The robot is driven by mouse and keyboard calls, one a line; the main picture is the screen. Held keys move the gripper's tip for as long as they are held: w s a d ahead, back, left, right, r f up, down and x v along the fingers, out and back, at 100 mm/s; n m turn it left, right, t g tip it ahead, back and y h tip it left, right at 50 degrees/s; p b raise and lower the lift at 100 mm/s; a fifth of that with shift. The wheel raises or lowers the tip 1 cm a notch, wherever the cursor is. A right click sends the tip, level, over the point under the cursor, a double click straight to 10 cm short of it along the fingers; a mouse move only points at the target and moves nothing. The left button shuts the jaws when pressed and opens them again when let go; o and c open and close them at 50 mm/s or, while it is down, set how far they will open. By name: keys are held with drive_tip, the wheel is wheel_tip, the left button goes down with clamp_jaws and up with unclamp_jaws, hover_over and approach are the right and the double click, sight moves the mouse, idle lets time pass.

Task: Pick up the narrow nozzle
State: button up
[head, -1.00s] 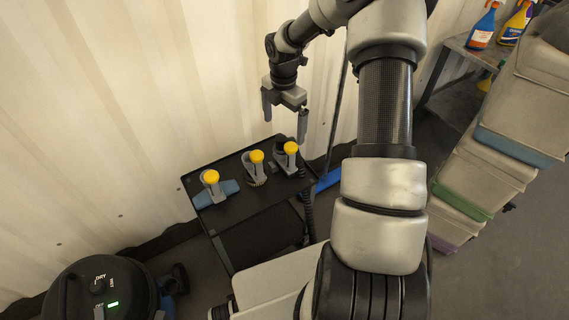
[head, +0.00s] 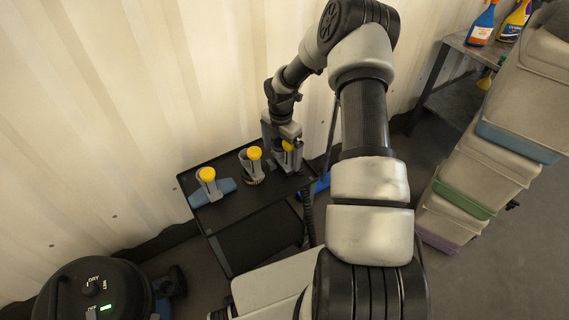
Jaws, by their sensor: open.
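Three attachments with yellow round tops stand on a black tray stand (head: 236,207). The right one, which looks like the narrow nozzle (head: 288,146), is partly hidden by my gripper. The middle one looks like a brush (head: 253,154). The left one has a wide blue-grey head (head: 211,188). My gripper (head: 284,152) is open and pointing down over the right attachment, its fingers seeming to be on either side of the yellow top. Contact cannot be made out.
A corrugated wall (head: 130,110) rises close behind the stand. A black vacuum drum (head: 92,292) stands at the lower left. A side table (head: 447,75) with spray bottles (head: 481,27) and stacked grey bins (head: 490,165) are at the right.

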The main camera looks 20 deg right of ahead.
sight(282, 152)
drive_tip(key=shift+f, duration=0.85)
drive_tip(key=shift+r, duration=0.1)
drive_tip(key=c, duration=0.9)
wheel_tip(282, 152, up, 10)
drive_tip(key=shift+p, duration=1.05)
